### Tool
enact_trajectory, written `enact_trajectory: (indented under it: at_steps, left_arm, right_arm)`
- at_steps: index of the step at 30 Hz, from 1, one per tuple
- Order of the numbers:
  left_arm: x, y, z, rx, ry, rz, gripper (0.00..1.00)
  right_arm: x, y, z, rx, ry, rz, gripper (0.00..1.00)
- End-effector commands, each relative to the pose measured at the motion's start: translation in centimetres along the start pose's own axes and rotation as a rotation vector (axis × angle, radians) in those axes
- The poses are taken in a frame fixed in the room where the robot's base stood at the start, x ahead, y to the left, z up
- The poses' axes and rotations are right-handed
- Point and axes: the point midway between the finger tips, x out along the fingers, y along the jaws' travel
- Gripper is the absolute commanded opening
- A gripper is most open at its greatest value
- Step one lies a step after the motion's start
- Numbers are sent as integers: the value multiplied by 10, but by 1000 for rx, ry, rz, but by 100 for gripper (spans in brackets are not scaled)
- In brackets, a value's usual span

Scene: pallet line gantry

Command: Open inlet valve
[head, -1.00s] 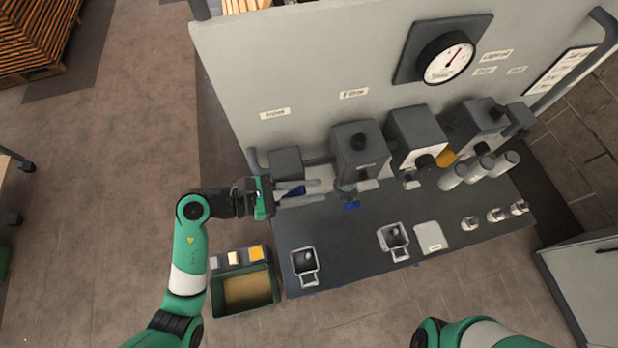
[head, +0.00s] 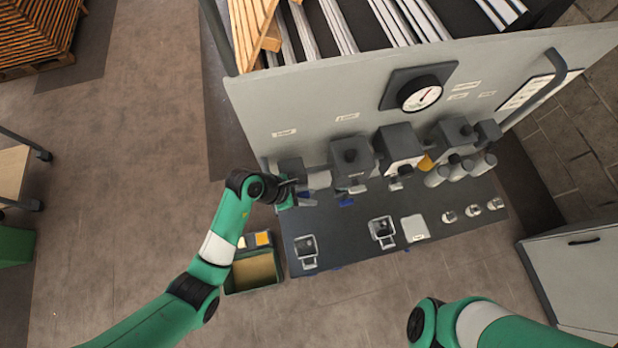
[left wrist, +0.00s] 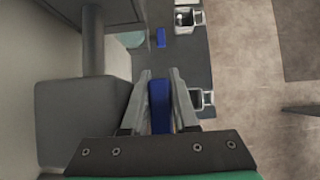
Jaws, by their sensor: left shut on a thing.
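The blue valve lever (left wrist: 160,104) stands between the two grey fingers of my left gripper (left wrist: 159,92) in the left wrist view, and the fingers are shut on it. In the head view my left gripper (head: 300,194) is at the left end of the pipe line, beside the leftmost grey box (head: 291,168); the wrist mostly hides the lever there. I take this lever to be the inlet valve. A second blue lever (head: 346,202) sits further right along the line, apart from my gripper. My right arm shows at the bottom right, but its gripper is out of view.
The pressure gauge (head: 419,95) is on the pale panel (head: 300,98) above the valves. Two square cups (head: 306,252) and (head: 382,232), a white pad (head: 414,228) and several small fittings stand on the dark bench (head: 340,238). A green bin (head: 252,290) is below left.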

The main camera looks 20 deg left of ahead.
Motion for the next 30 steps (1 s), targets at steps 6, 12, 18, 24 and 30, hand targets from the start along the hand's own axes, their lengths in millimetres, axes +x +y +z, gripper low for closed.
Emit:
enact_trajectory:
  at_steps: [6,12,18,24,30]
  left_arm:
    - [0,0,0,1,18,0,0]
    - [0,0,0,1,19,0,0]
    - [0,0,0,0,18,0,47]
    - [0,0,0,0,18,0,57]
    - [-2,0,0,0,17,1,57]
  right_arm:
    - [2,0,-2,0,0,0,0]
    - [2,0,-2,0,0,0,0]
    - [2,0,-2,0,0,0,0]
    - [2,0,-2,0,0,0,0]
    - [1,0,-1,0,0,0,0]
